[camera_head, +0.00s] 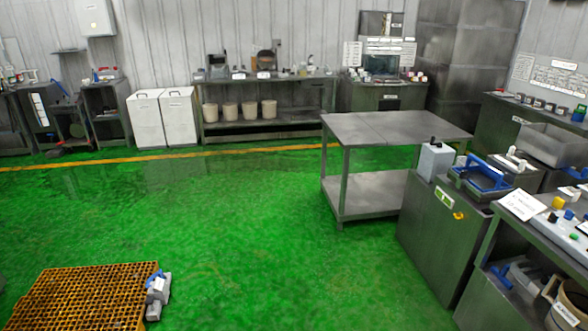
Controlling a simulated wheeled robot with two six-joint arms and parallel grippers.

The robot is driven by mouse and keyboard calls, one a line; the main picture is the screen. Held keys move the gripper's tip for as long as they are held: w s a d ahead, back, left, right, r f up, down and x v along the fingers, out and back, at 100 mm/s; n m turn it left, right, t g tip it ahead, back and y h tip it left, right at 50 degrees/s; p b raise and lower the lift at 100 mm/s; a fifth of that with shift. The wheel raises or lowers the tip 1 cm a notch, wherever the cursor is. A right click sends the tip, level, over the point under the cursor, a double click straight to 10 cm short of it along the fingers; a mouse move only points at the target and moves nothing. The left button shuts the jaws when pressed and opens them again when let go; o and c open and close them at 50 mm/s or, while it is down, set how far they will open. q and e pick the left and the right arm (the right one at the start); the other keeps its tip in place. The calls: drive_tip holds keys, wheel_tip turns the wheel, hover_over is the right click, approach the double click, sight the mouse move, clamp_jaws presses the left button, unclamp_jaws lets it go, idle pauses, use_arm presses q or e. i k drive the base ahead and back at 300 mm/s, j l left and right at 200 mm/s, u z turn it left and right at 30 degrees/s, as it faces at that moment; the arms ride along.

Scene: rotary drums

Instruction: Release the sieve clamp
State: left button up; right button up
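I cannot surely make out the sieve clamp. A blue handle-like frame (484,172) sits on top of a dark unit on the right-hand grey cabinet (440,228); I cannot tell whether it is the clamp or whether it is fastened. A small grey device with a blue part (157,294) is beside the orange grating at the lower left; its function is unclear. Neither of my grippers shows in the head view.
The orange grating (75,298) lies on the green floor. A two-level metal table (392,127) stands right of the middle. A bench with control knobs (556,203) is at the right edge. Benches and white bins (163,118) line the back wall. The middle floor is clear.

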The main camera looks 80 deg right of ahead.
sight(463, 174)
drive_tip(key=z, duration=4.3)
drive_tip(key=i+l+z, duration=0.35)
drive_tip(key=i+l, duration=0.4)
drive_tip(key=i+l+z, duration=0.4)
drive_tip(key=i+l, duration=0.3)
drive_tip(key=i, duration=0.15)
drive_tip(key=z, duration=0.3)
drive_tip(key=l+z, duration=0.25)
drive_tip(key=i+l+z, duration=0.25)
drive_tip(key=l, duration=0.15)
drive_tip(key=k, duration=0.1)
